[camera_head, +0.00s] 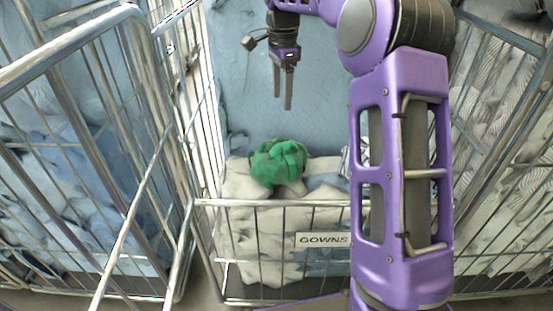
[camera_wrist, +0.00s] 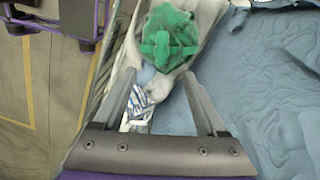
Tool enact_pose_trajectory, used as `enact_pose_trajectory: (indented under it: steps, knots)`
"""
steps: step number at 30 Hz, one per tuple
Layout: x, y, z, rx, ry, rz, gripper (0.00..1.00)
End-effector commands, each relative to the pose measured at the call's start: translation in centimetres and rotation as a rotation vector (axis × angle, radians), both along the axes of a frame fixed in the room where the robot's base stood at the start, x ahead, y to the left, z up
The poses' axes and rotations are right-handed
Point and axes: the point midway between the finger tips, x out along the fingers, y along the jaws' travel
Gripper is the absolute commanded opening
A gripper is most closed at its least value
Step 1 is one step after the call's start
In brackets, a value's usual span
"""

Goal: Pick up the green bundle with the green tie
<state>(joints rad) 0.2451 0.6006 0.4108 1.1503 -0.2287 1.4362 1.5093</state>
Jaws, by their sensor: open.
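The green bundle (camera_head: 279,162) lies on top of pale cloth inside the wire cage with the GOWNS sign. It is a rumpled green lump, and a green band that looks like its tie shows on it in the wrist view (camera_wrist: 162,45). My gripper (camera_head: 283,107) is open and empty, pointing down above and behind the bundle in the head view. In the wrist view its two fingers (camera_wrist: 165,80) are spread, with the bundle beyond their tips and not touched.
The GOWNS sign (camera_head: 323,240) hangs on the cage's front rail. Another wire cage (camera_head: 75,150) with bluish cloth stands at left, and one more (camera_head: 500,170) at right. A blue cloth-like surface (camera_head: 310,100) rises behind the bundle. Striped cloth (camera_wrist: 138,108) lies near the bundle.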

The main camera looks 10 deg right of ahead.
Motion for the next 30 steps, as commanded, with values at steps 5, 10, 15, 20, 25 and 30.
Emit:
enact_pose_trajectory:
  steps: [5, 10, 15, 20, 25, 30]
  knots:
    - [-0.1, -0.1, -4.3, 0.0, 0.004, 0.002, 0.74]
    - [0.0, 0.0, -7.8, 0.001, 0.002, 0.003, 0.74]
    - [0.0, 0.0, -9.9, 0.0, 0.0, 0.002, 0.74]
    - [0.1, 0.0, -10.9, -0.001, -0.001, 0.004, 0.74]
    - [0.4, 0.1, -13.5, 0.002, 0.001, 0.003, 0.74]
    - [0.4, 0.0, -15.3, -0.001, -0.001, 0.003, 0.74]
